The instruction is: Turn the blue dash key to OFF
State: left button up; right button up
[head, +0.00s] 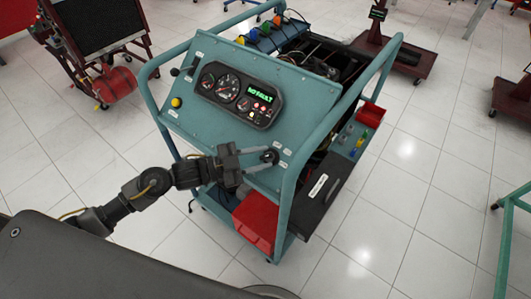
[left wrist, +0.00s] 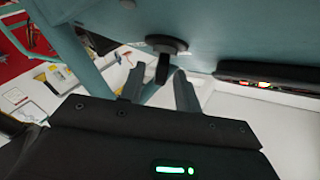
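The blue-teal dash panel (head: 222,122) belongs to an engine trainer on a teal frame. Its key (head: 270,156) is a dark knob on a round base at the panel's lower right, between small white labels too small to read. In the left wrist view the black key (left wrist: 163,70) sticks out from its round base. My left gripper (head: 253,160) is open at the key. In the left wrist view its two fingertips (left wrist: 160,80) lie apart, one on each side of the key's end, with gaps showing. My right gripper is not in view.
A yellow button (head: 176,102) is at the left. A red bin (head: 257,222) and black box (head: 322,190) are below. Teal frame tubes (head: 318,130) rise close to the key's right.

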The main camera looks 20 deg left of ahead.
pick_arm(q)
jog(key=shift+x, duration=0.95)
jog(key=shift+c, duration=0.2)
grip_shut()
jog(key=shift+n+t, duration=0.3)
jog(key=shift+n, duration=0.1)
jog(key=n+t+y+p, duration=0.2)
jog(key=n+t, duration=0.2)
jog(key=n, duration=0.1)
jog(key=shift+n+t+y+p, duration=0.5)
jog(key=shift+n+t+y, duration=0.55)
jog(key=shift+n+y, duration=0.55)
jog(key=shift+n+t+y+p, duration=0.5)
jog(key=shift+n+t+y, duration=0.7)
jog(key=shift+n, duration=0.6)
jog(key=shift+n+y, duration=0.3)
